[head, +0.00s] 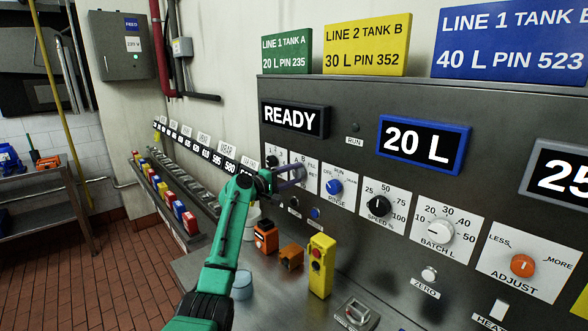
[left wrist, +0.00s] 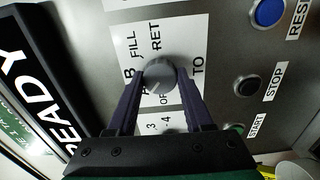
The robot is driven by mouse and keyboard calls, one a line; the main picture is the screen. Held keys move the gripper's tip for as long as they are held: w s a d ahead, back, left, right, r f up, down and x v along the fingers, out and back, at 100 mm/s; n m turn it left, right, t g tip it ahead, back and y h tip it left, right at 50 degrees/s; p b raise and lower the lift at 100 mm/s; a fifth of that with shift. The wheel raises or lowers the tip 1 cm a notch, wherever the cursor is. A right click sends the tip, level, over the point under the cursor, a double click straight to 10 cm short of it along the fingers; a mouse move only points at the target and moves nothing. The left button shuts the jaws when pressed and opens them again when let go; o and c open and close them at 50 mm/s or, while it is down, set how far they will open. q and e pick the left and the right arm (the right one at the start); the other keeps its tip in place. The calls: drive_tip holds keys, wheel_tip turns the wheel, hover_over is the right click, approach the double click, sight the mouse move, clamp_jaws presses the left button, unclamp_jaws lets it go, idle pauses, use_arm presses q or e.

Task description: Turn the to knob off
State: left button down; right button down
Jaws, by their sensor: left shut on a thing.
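The TO knob (left wrist: 160,76) is a round grey knob on a white plate (left wrist: 188,35) marked A, B, FILL, RET, OFF and TO in the left wrist view. My left gripper (left wrist: 160,90) has one dark finger on each side of the knob and is shut on it. A light mark shows on the knob, but I cannot tell clearly where it points. In the head view my left gripper (head: 296,173) reaches the panel at this plate and hides most of the knob. My right gripper is not in view.
A blue RINSE knob (head: 334,187) and a black SPEED knob (head: 379,207) sit to the right on the panel. Below are small push buttons. A yellow control box (head: 320,265) and orange items (head: 266,236) stand on the ledge. The READY display (head: 294,119) is above.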

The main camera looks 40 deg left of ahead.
use_arm(q)
drive_tip(key=n+p, duration=0.4)
drive_tip(key=n, duration=0.1)
drive_tip(key=shift+r, duration=0.3)
drive_tip(key=shift+f+n+p, duration=0.2)
drive_tip(key=shift+n+p, duration=0.95)
drive_tip(key=shift+n, duration=0.35)
drive_tip(key=shift+f, duration=0.1)
drive_tip(key=shift+c, duration=1.5)
unclamp_jaws()
drive_tip(key=shift+f, duration=0.1)
drive_tip(key=s+a+b, duration=0.1)
drive_tip(key=s+b, duration=0.3)
drive_tip(key=s, duration=1)
drive_tip(key=shift+s+a+b, duration=0.15)
drive_tip(key=shift+s+b, duration=0.1)
drive_tip(key=shift+b, duration=0.05)
